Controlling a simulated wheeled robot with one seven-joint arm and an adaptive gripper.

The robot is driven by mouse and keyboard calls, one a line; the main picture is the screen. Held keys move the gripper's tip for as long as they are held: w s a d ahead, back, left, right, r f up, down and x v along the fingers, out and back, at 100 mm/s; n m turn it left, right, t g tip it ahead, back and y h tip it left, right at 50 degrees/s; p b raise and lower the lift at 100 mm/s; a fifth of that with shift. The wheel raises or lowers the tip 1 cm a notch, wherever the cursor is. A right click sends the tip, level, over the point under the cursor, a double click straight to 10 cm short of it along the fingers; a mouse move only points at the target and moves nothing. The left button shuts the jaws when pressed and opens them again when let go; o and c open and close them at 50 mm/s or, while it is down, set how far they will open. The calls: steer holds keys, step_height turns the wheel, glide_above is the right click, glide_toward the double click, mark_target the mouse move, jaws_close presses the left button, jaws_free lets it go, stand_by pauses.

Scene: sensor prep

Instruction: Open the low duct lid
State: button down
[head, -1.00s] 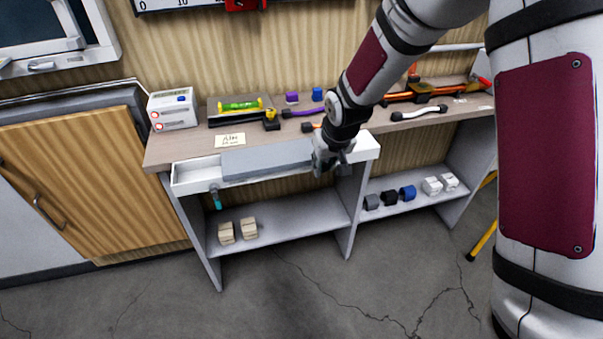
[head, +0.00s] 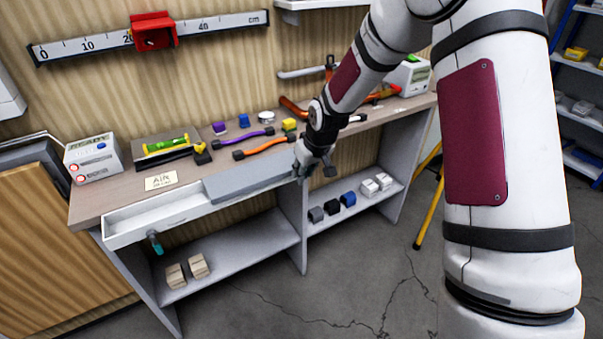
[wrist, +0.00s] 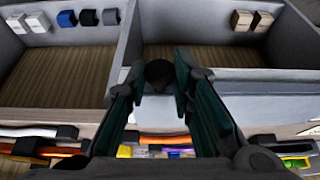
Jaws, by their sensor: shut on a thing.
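The low duct (head: 150,219) is a long white trough along the front edge of the bench. Its left part is uncovered and looks empty inside. The grey duct lid (head: 250,180) covers the stretch to the right of that opening. My gripper (head: 304,170) is at the lid's right end. In the wrist view its dark green fingers (wrist: 158,84) stand on either side of a dark rounded part (wrist: 158,72), which looks like the lid's knob. The fingers are shut on it. The right end of the duct is hidden behind my gripper in the head view.
On the bench lie a purple-handled cable (head: 253,136), an orange one (head: 266,146), a yellow-green level (head: 166,144) and a white box (head: 93,158). A teal-handled valve (head: 154,240) hangs below the duct. Small blocks (head: 187,269) sit on the shelf underneath.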

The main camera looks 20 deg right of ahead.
steer(key=c, duration=1.4)
jaws_free()
steer(key=v, duration=1.2)
steer(key=shift+s, duration=0.1)
steer(key=s+r+m+h+p, duration=0.1)
steer(key=s+r, duration=0.6)
steer(key=s, duration=0.2)
steer(key=s+r+h+p, duration=0.1)
steer(key=s+r+p, duration=0.1)
steer(key=s+r, duration=0.55)
steer(key=s+r+m+p, duration=0.1)
steer(key=s+r+m, duration=0.1)
steer(key=s, duration=1.7)
steer(key=shift+s+y+p, duration=0.15)
steer(key=shift+y+p, duration=0.15)
steer(key=shift+y, duration=0.1)
